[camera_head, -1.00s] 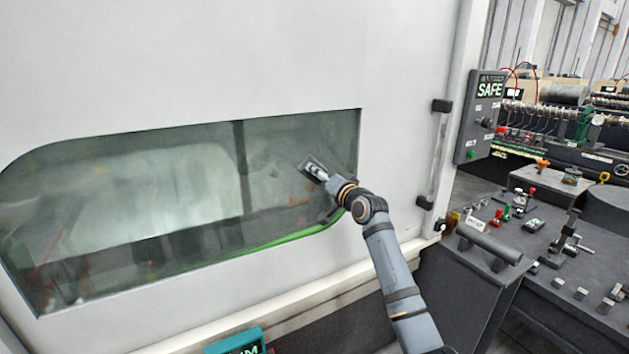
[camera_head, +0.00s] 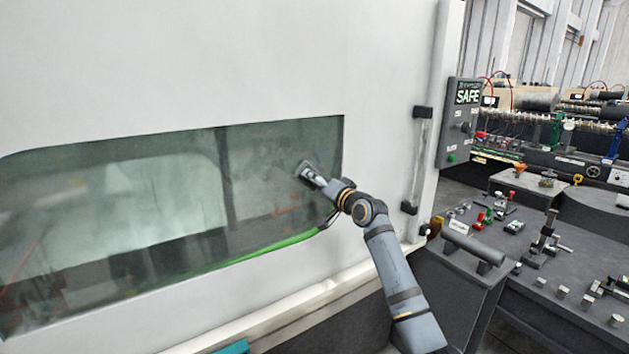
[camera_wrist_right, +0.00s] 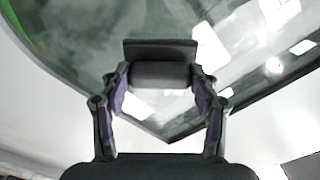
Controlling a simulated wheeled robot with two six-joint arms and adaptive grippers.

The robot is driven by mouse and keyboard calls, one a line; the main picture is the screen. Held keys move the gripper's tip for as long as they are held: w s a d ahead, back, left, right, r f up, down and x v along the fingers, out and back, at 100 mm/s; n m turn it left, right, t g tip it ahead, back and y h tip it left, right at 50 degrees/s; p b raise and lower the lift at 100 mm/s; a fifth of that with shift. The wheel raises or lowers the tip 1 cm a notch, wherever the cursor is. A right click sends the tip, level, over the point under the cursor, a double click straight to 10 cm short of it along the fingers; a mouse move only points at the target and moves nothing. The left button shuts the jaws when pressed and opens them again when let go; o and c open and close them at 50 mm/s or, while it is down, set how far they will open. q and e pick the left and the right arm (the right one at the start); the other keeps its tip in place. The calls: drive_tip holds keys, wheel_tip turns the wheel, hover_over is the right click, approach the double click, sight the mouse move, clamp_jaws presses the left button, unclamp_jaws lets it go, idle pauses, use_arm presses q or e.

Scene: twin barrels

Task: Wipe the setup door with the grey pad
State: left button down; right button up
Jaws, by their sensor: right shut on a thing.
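The setup door (camera_head: 230,60) is a large pale panel with a dark, greenish window (camera_head: 265,150) in it. My right gripper (camera_head: 314,176) is in front of the right part of the window. In the right wrist view my right gripper (camera_wrist_right: 160,80) is shut on the grey pad (camera_wrist_right: 160,50), with a finger on each side of its grip. The pad's flat face is towards the glass; I cannot tell if it touches. My left gripper is not in view.
A vertical handle (camera_head: 417,160) is on the door's right edge. A control box (camera_head: 459,122) reading SAFE is beside it. A dark bench (camera_head: 540,275) with several small parts and a grey cylinder (camera_head: 474,247) stands at the right.

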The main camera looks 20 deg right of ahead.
drive_tip(key=s, duration=0.2)
drive_tip(key=s+d+p, duration=0.1)
drive_tip(key=s, duration=0.1)
drive_tip(key=shift+s+r, duration=0.1)
drive_tip(key=shift+s, duration=0.25)
drive_tip(key=shift+a, duration=0.1)
drive_tip(key=s, duration=0.1)
drive_tip(key=s+p, duration=0.1)
drive_tip(key=s, duration=0.1)
drive_tip(key=shift+d, duration=0.35)
